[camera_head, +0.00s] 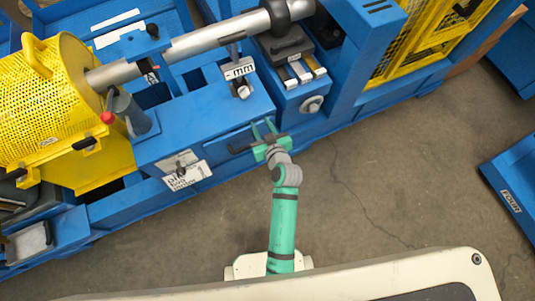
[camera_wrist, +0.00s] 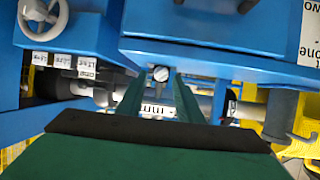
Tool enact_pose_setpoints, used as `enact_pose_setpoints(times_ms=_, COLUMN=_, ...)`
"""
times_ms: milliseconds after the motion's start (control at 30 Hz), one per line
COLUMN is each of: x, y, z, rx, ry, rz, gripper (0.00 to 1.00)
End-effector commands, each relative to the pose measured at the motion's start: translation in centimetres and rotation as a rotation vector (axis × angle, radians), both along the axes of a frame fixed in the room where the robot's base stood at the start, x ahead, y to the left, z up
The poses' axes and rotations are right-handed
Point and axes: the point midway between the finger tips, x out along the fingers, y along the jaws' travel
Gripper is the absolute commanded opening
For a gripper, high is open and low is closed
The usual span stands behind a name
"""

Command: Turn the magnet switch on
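No part is clearly marked as the magnet switch, and I cannot tell which it is. A small round metal knob (camera_head: 243,91) stands beside a white label reading "mm" (camera_head: 239,68) on the blue machine. The knob also shows in the wrist view (camera_wrist: 160,73), beyond and between my fingertips. Another small knob (camera_head: 181,166) sits at a white lettered label (camera_head: 188,176) on the machine's front. My green gripper (camera_head: 264,126) is open and empty, close to the machine's front edge and apart from both knobs.
A grey handwheel (camera_head: 312,103) is on the blue block to the right. A metal shaft (camera_head: 205,40) crosses above, beside a yellow mesh guard (camera_head: 45,105). A red-tipped lever (camera_head: 107,117) stands left.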

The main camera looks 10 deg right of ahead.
Motion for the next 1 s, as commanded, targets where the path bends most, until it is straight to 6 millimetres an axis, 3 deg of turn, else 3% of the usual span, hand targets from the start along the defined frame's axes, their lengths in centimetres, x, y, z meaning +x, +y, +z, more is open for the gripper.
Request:
enact_pose_setpoints(times_ms=267, x=-4.7, y=-0.3, z=-1.4, rx=-0.014, ry=0.011, rz=-0.067, gripper=0.33)
enact_pose_setpoints(times_ms=700, x=-11.7, y=-0.4, z=-1.5, rx=-0.032, ry=-0.001, rz=-0.151, gripper=0.33)
enact_pose_setpoints(times_ms=1000, x=-14.7, y=-0.3, z=-0.9, rx=-0.037, ry=-0.016, rz=-0.181, gripper=0.33)
